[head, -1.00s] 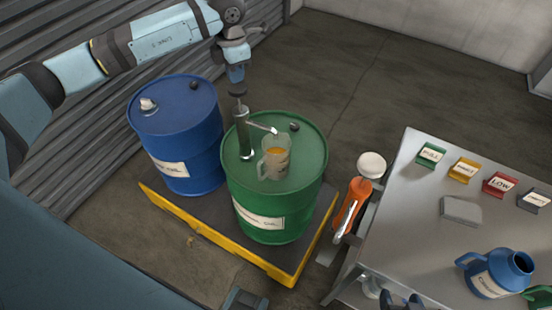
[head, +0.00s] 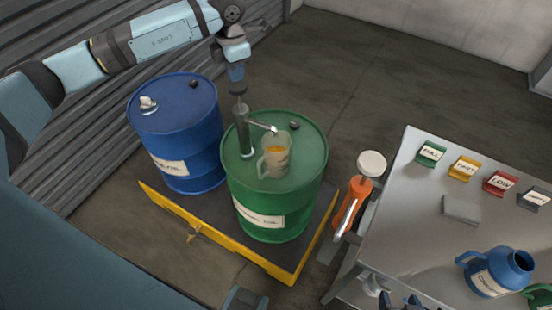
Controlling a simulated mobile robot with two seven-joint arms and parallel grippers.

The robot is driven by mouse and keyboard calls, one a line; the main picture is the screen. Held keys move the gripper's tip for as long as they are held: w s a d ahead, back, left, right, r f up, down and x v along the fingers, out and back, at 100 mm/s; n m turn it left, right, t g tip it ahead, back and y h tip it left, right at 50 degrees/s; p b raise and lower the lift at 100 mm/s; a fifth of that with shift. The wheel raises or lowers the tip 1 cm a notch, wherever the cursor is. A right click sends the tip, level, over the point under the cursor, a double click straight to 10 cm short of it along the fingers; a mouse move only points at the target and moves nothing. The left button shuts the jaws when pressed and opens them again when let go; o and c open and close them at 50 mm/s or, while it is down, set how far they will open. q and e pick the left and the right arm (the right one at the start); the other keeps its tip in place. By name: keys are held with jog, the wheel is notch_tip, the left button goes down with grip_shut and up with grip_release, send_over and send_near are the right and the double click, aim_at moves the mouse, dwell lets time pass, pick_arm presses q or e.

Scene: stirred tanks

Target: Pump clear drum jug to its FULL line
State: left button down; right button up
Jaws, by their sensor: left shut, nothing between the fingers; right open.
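A clear jug (head: 274,160) with amber liquid stands upright on the green drum (head: 300,180), below the spout tip. Its line marks are too small to read. A hand pump (head: 243,132) stands in the green drum's lid, and its spout (head: 262,126) points toward the jug. My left gripper (head: 237,80) is shut above the dark pump handle (head: 240,90), very close to it; whether they touch is unclear. My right gripper (head: 403,301) is only partly visible at the bottom edge, by the table, and is open.
A blue drum (head: 180,130) stands beside the green one on a yellow-edged pallet (head: 215,243). An orange pump (head: 354,203) with a white top stands by the grey table (head: 405,225). The table holds FULL (head: 431,153), LOW (head: 500,183) and other signs, a grey block (head: 461,209) and a blue jug (head: 495,273).

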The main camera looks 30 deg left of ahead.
aim_at(237, 86)
pick_arm(q)
jog(key=shift+f, duration=0.4)
jog(key=shift+f+b, duration=1.55)
jog(key=shift+f, duration=0.35)
jog(key=shift+f+b, duration=1.05)
jog(key=shift+f, duration=0.6)
jog(key=shift+r+p, duration=1)
jog(key=shift+r, duration=0.7)
jog(key=shift+r+p, duration=1.15)
jog(key=shift+r, duration=1.15)
pick_arm(e)
jog(key=shift+w+a+r, duration=0.2)
jog(key=shift+w+r, duration=0.05)
jog(key=shift+r, duration=0.05)
jog(key=shift+s+f, duration=0.1)
jog(key=shift+f, duration=0.2)
